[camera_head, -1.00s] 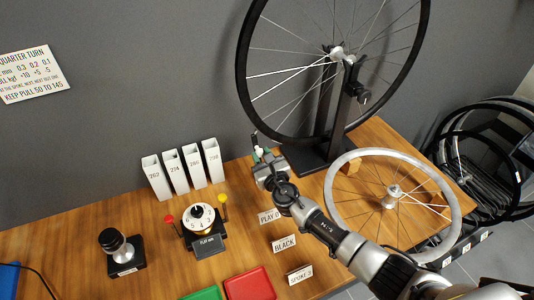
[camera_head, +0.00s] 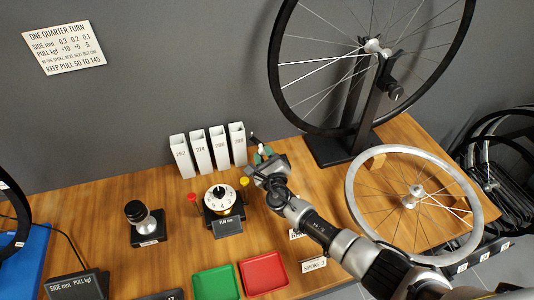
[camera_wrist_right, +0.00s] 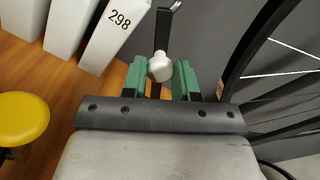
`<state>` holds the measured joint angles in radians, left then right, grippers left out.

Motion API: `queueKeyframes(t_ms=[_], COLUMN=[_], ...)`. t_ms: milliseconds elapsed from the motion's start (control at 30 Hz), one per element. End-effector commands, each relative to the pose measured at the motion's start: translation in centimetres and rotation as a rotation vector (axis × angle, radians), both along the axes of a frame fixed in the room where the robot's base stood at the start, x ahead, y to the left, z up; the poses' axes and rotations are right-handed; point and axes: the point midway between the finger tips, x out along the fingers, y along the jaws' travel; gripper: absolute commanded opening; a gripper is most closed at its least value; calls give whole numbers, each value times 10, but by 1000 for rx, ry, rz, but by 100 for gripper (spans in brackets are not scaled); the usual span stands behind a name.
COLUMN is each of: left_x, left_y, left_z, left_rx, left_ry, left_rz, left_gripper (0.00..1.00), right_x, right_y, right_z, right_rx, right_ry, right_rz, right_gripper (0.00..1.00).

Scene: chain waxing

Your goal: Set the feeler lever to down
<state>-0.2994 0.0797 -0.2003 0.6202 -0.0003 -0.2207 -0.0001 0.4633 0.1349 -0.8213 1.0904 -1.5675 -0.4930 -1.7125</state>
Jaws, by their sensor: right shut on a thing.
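My right gripper (camera_head: 262,156) is behind the dial, to the right of the white boxes. In the right wrist view its green-padded fingers (camera_wrist_right: 160,80) are shut on a pale rounded knob (camera_wrist_right: 160,66). A dark rod (camera_wrist_right: 163,28) with a bent top stands behind the knob. The knob and rod look to be the feeler lever; their mounting is hidden by the gripper. In the head view the rod's top (camera_head: 253,140) shows just past the fingers, leaning left. My left gripper is in neither view.
A dial (camera_head: 220,197) with a red knob (camera_head: 192,197) and a yellow knob (camera_head: 244,181) stands left of my right gripper. White numbered boxes (camera_head: 206,150) stand behind. The wheel stand's base (camera_head: 335,147) is right. Green (camera_head: 215,282) and red (camera_head: 263,274) trays lie in front.

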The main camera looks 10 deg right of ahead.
Motion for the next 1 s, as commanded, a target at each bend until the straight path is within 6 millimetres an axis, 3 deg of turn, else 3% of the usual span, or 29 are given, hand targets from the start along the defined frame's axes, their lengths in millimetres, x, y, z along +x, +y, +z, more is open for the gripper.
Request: queueKeyframes(t_ms=[300,333,500,767,1000], left_x=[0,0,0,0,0], left_y=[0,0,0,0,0], left_z=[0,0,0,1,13], left_rx=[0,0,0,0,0], left_ry=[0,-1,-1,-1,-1], left_rz=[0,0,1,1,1], left_gripper=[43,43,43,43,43], right_x=[0,0,0,-2,-38], right_y=[0,0,0,-1,-8], right_z=[-1,-1,-1,0,0], right_rx=[0,0,0,1,1], right_ry=[1,1,1,1,5], right_rz=[0,0,-1,-1,0], right_gripper=[0,33,55,55,55])
